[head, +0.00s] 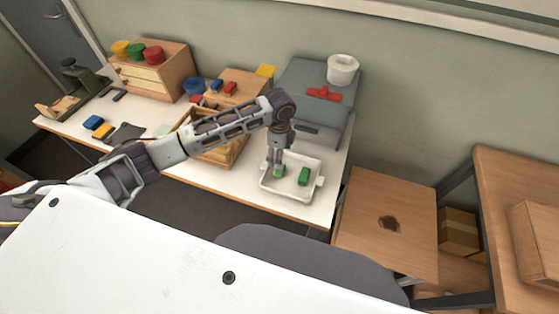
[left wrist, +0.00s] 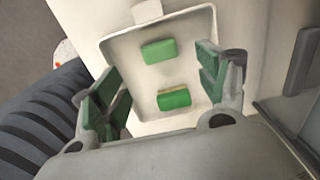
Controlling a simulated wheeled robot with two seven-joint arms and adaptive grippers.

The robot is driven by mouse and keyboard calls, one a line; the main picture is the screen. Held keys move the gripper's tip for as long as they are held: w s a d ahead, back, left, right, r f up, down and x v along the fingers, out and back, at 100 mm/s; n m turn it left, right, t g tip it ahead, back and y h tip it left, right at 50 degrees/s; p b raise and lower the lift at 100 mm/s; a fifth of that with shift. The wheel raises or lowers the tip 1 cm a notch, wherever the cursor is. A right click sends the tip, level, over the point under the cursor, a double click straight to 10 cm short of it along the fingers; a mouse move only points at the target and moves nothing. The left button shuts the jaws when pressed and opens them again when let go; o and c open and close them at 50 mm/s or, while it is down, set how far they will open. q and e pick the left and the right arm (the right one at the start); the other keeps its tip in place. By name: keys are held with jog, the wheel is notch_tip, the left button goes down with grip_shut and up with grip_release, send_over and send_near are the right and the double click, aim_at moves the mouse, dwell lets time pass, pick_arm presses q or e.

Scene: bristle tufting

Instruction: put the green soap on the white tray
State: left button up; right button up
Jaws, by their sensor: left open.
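The white tray (head: 264,187) stands at the right end of the white table; its rim shows in the left wrist view (left wrist: 110,47). Two green blocks lie inside it in the left wrist view: a plain green one (left wrist: 159,51) and one with a tan strip along an edge (left wrist: 174,99). I cannot tell for sure which is the soap. The head view clearly shows one green block (head: 303,176) on the tray's right side. My left gripper (head: 278,170) is over the tray's left part, its green-padded fingers (left wrist: 160,85) open and apart, holding nothing. My right gripper is not in view.
A wooden crate (head: 238,150) stands left of the tray. Behind are a grey case (head: 292,83) with a white pot (head: 342,69) and a red item (head: 324,94) on it. A lower wooden table (head: 365,215) is to the right. Bare white tabletop lies in front of the crate.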

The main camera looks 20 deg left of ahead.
pick_arm(q)
jog(key=shift+r, duration=1.9)
